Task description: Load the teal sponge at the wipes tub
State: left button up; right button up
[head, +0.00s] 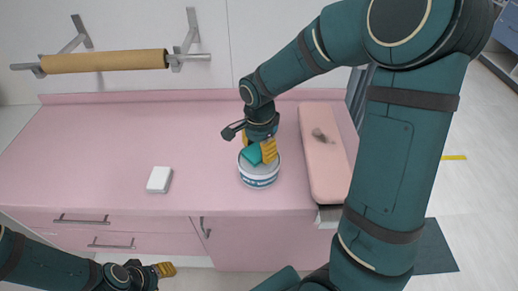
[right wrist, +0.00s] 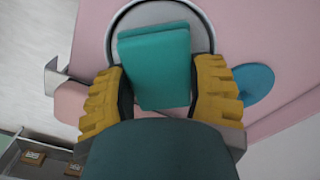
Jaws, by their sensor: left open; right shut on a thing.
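The teal sponge (head: 251,155) is held by my right gripper (head: 261,151), over the mouth of the white tub (head: 258,182) with a teal band. In the right wrist view, the sponge (right wrist: 157,62) sits between the yellow fingers of my right gripper (right wrist: 160,95), with the tub's round rim (right wrist: 208,28) behind it. I cannot tell whether the sponge touches the tub. My left gripper (head: 158,271) is open and empty at the lower left, in front of the counter.
A white block (head: 159,179) lies on the pink counter (head: 95,140), whose left part is mostly clear. A pink pad (head: 322,170) with a dark smudge (head: 321,136) lies right of the tub. A brown roll (head: 105,61) hangs on the wall.

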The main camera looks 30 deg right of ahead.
aim_at(259, 148)
jog(key=shift+r+p, duration=1.7)
jog(key=shift+r, duration=0.95)
